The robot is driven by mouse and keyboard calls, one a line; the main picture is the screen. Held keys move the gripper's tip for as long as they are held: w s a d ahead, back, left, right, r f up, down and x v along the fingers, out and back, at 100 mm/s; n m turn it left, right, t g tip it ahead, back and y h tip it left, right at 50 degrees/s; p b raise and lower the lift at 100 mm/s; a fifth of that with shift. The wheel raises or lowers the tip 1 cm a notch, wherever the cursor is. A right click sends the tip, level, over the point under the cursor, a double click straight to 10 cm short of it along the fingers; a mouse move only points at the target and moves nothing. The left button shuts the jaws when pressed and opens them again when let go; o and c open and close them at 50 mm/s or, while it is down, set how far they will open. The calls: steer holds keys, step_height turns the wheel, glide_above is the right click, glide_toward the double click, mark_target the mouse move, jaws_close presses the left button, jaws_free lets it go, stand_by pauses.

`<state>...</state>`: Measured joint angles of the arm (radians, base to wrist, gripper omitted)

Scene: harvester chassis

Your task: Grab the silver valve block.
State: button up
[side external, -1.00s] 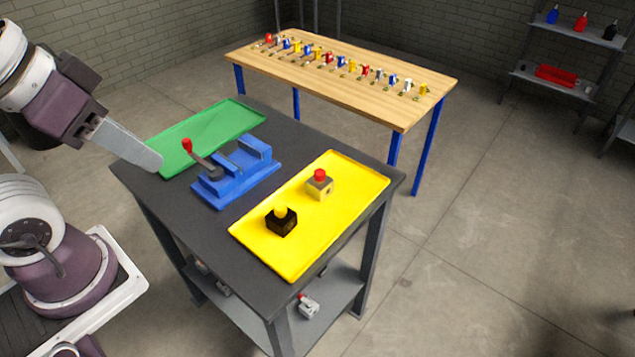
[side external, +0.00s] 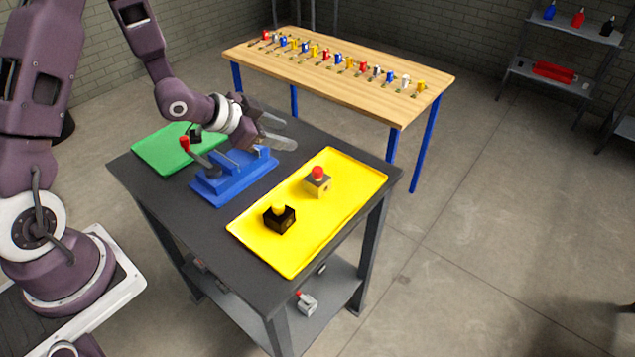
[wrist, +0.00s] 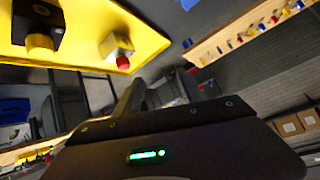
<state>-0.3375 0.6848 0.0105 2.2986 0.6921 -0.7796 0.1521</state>
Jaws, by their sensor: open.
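The silver valve block (side external: 317,186) with a red knob stands upright on the yellow tray (side external: 345,210), toward its back. It also shows in the wrist view (wrist: 112,46), near the tray's edge. A black block with a yellow knob (side external: 279,218) stands on the same tray, nearer the front. It shows at the top left of the wrist view (wrist: 43,28). My gripper (side external: 281,132) is open and empty, above and behind the blue fixture (side external: 238,180). It is to the upper left of the silver block and apart from it. In the wrist view, my fingertips cannot be made out clearly.
The blue fixture with a red-knobbed lever (side external: 185,144) stands between the yellow tray and the green tray (side external: 160,150). A small dark shape over the green tray is unclear. A wooden bench (side external: 345,90) with several coloured parts stands behind. Another red-topped grey part (side external: 307,304) is on the lower shelf.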

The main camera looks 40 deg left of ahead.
mark_target(319, 170)
steer(key=d+f+h, duration=0.1)
steer(key=f, duration=0.1)
steer(key=s+d+f+t+h, duration=0.1)
steer(key=f, duration=0.1)
steer(key=d+f+h, duration=0.1)
steer(key=f+h, duration=0.1)
steer(key=shift+s+d+f, duration=0.15)
steer(key=shift+s+f, duration=0.2)
steer(key=shift+s, duration=0.05)
steer(key=shift+d+f+t, duration=0.1)
steer(key=shift+d+t, duration=0.05)
steer(key=shift+t, duration=0.15)
steer(key=x, duration=0.4)
steer(key=d+x, duration=0.1)
steer(key=x, duration=0.1)
steer(key=shift+w+d+r, duration=0.2)
steer(key=shift+w+r, duration=0.05)
jaws_close()
